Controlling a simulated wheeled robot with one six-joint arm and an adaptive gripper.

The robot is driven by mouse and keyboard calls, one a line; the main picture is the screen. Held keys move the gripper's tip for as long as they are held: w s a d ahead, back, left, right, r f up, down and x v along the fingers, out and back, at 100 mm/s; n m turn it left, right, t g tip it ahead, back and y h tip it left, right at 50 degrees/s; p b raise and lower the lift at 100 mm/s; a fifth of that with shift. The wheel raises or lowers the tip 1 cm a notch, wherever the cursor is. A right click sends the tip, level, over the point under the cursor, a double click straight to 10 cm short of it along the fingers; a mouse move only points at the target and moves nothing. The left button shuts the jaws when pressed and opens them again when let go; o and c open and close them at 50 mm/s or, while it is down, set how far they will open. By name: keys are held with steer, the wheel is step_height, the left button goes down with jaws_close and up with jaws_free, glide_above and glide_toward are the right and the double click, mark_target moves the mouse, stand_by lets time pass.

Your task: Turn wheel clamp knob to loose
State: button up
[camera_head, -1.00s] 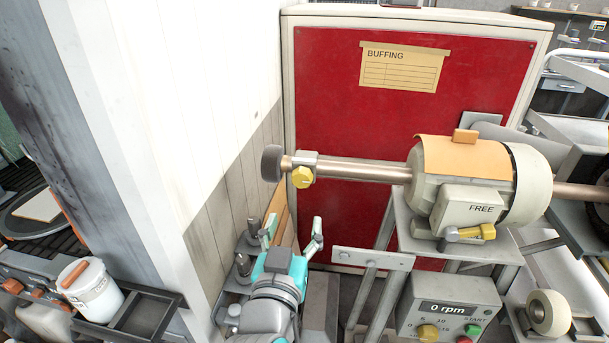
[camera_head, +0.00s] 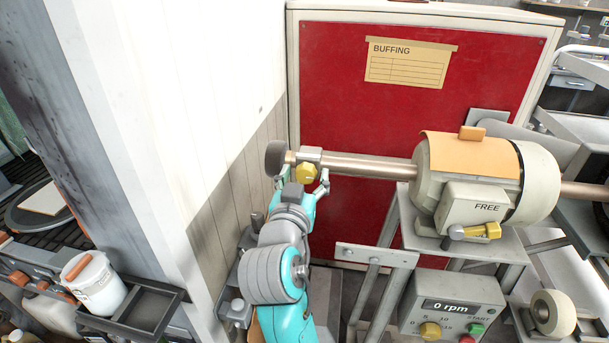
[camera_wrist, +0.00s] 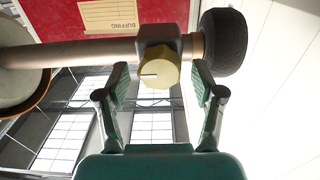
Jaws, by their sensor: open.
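The wheel clamp knob (camera_head: 305,172) is a yellow knob under a grey clamp block at the left end of the motor's shaft (camera_head: 365,165). In the wrist view the knob (camera_wrist: 157,72) is pale yellow with a white mark line on its face. My gripper (camera_head: 303,187) is just below the knob in the head view. In the wrist view my gripper (camera_wrist: 161,80) has its two fingers apart, one on each side of the knob's lower part. No contact is visible. A dark round wheel (camera_head: 276,159) sits on the shaft's end beside the clamp; it also shows in the wrist view (camera_wrist: 224,42).
A control box (camera_head: 452,305) reading 0 rpm is below. A white wall (camera_head: 200,100) stands close left; a red BUFFING panel (camera_head: 360,110) is behind.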

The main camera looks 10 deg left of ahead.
steer(key=shift+w, duration=0.2)
steer(key=c, duration=1.1)
steer(key=shift+c, duration=0.2)
